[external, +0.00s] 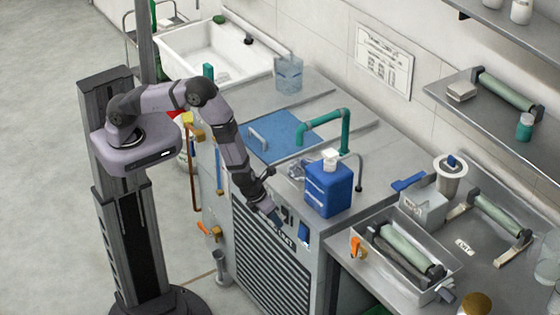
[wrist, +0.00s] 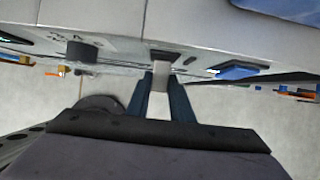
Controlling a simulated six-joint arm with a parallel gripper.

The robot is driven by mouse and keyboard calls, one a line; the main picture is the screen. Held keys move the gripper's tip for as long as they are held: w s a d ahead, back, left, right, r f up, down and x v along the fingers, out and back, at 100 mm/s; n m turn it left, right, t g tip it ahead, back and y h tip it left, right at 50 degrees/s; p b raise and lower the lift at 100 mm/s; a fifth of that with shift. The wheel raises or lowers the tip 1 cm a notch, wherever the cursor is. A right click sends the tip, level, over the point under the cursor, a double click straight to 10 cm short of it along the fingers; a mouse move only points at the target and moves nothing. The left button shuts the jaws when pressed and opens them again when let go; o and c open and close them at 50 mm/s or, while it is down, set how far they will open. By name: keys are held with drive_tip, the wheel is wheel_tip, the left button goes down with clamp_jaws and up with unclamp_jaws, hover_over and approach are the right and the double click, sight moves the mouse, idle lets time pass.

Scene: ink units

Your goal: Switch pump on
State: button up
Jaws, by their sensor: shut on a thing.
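The metal cabinet with the slatted front (external: 265,262) has a control panel along its upper front edge. My gripper (external: 279,224) reaches down to that panel from the left. In the wrist view my gripper (wrist: 160,76) has its two dark blue fingers pointing at the panel edge. A small dark switch (wrist: 166,54) sits at the fingertips, and the fingers are shut on it; the contact itself is partly hidden. A dark knob (wrist: 82,51) is to its left and a blue paddle (wrist: 238,71) to its right. The switch's position cannot be told.
A blue canister (external: 329,190) stands on the cabinet top just above the panel. A teal pipe (external: 345,130) and a blue lid (external: 282,137) are behind. A tray with rollers (external: 405,252) is at the right. Orange-handled valves (external: 210,231) are at the cabinet's left.

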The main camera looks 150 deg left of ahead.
sight(281, 217)
drive_tip(key=shift+w+a+r+p, duration=0.1)
drive_tip(key=shift+r+p, duration=0.5)
drive_tip(key=shift+r, duration=0.4)
drive_tip(key=shift+r+p, duration=0.3)
drive_tip(key=shift+r, duration=0.05)
drive_tip(key=shift+r+p, duration=0.5)
drive_tip(key=shift+r, duration=0.15)
drive_tip(key=o, duration=0.7)
drive_tip(key=shift+p+v, duration=1.95)
drive_tip(key=shift+v, duration=1.8)
